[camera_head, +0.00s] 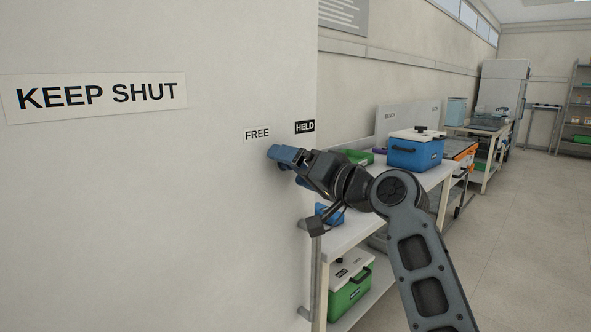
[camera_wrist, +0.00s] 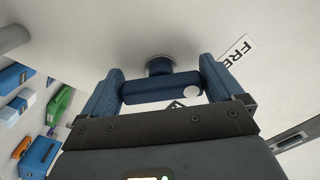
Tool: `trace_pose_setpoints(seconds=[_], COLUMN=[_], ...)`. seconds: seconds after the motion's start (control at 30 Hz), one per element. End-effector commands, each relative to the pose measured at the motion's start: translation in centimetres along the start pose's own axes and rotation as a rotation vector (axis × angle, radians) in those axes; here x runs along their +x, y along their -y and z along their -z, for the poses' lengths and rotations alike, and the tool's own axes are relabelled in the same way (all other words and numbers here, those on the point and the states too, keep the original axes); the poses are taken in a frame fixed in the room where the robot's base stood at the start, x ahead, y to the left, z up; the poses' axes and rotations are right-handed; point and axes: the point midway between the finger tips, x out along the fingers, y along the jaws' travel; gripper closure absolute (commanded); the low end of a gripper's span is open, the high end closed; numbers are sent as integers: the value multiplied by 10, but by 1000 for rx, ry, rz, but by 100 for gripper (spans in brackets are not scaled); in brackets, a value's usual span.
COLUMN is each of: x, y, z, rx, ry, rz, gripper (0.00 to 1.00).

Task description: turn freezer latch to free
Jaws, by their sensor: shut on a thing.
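The freezer latch (camera_wrist: 150,90) is a dark blue bar on a round hub on the pale door, with a white dot near its right end in the wrist view. My gripper (camera_wrist: 160,82) is shut on the bar, with one blue finger at each end of it. In the head view my gripper (camera_head: 285,166) is against the door and hides most of the latch. The white FREE label (camera_head: 257,133) is just above and left of my gripper. The black HELD label (camera_head: 305,126) is above and right. FREE also shows in the wrist view (camera_wrist: 237,59), right of the latch.
A KEEP SHUT sign (camera_head: 100,95) is on the pale door at left. A bench (camera_head: 345,232) stands right of the door, behind my arm, with a blue cooler box (camera_head: 416,153) on top and a green one (camera_head: 349,292) below. Open floor lies at right.

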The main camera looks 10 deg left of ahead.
Motion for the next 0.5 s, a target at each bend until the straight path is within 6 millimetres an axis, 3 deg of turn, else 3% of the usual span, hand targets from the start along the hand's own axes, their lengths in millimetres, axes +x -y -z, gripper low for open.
trace_pose_setpoints(seconds=[0.07,0.1,0.37,0.5], x=[0,0,-1,-12], y=[-1,-1,-1,-2], z=[-1,-1,0,0], rx=[-2,-2,-1,0], ry=[2,2,1,0], rz=[-2,-2,-1,-2], gripper=[36,2,0,0])
